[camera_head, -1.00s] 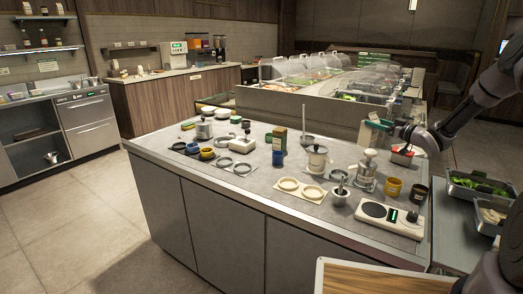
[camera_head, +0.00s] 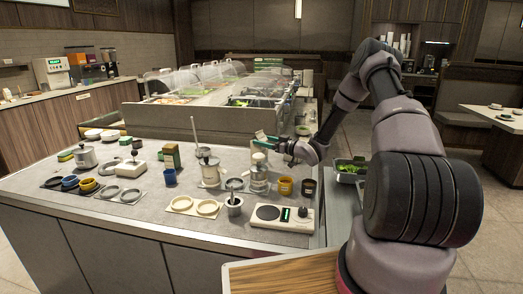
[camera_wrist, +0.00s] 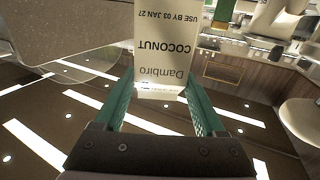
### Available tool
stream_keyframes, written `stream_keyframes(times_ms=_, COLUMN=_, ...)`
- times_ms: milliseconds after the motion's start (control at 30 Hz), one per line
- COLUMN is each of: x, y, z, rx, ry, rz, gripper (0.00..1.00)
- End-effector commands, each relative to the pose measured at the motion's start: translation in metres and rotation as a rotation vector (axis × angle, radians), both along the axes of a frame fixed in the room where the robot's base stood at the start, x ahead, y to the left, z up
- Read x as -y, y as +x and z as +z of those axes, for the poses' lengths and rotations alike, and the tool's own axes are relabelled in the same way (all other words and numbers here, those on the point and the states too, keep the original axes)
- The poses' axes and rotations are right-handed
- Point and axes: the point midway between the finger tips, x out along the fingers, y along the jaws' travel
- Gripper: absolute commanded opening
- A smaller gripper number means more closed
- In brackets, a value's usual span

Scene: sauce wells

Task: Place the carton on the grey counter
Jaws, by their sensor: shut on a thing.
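My gripper (camera_head: 268,141) has green fingers and is shut on a pale carton in the wrist view (camera_wrist: 165,40). The carton's printed side reads "COCONUT", "Dambiro" and "USE BY 03 JAN 27", upside down in the picture. In the head view the carton is small and mostly hidden by the fingers.
A tray of greens (camera_head: 350,172) is to the right.

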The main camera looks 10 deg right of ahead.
Motion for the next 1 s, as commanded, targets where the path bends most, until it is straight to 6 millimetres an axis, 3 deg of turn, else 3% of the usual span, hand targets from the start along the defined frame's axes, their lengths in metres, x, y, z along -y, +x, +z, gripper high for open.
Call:
stream_keyframes(times_ms=300, x=-0.001, y=0.000, z=-0.035, rx=0.001, ry=0.000, rz=0.002, gripper=0.00)
stream_keyframes(times_ms=667, x=0.000, y=0.000, z=-0.039, rx=0.001, ry=0.000, rz=0.001, gripper=0.00)
stream_keyframes(times_ms=700, x=0.000, y=0.000, z=-0.040, rx=-0.001, ry=-0.001, rz=0.001, gripper=0.80)
stream_keyframes(times_ms=733, x=0.000, y=0.000, z=-0.040, rx=-0.001, ry=-0.001, rz=0.001, gripper=0.91)
stream_keyframes(times_ms=767, x=0.000, y=0.000, z=-0.040, rx=-0.001, ry=-0.001, rz=0.001, gripper=1.00)
stream_keyframes(times_ms=1000, x=0.000, y=0.000, z=-0.039, rx=0.000, ry=0.000, rz=0.001, gripper=1.00)
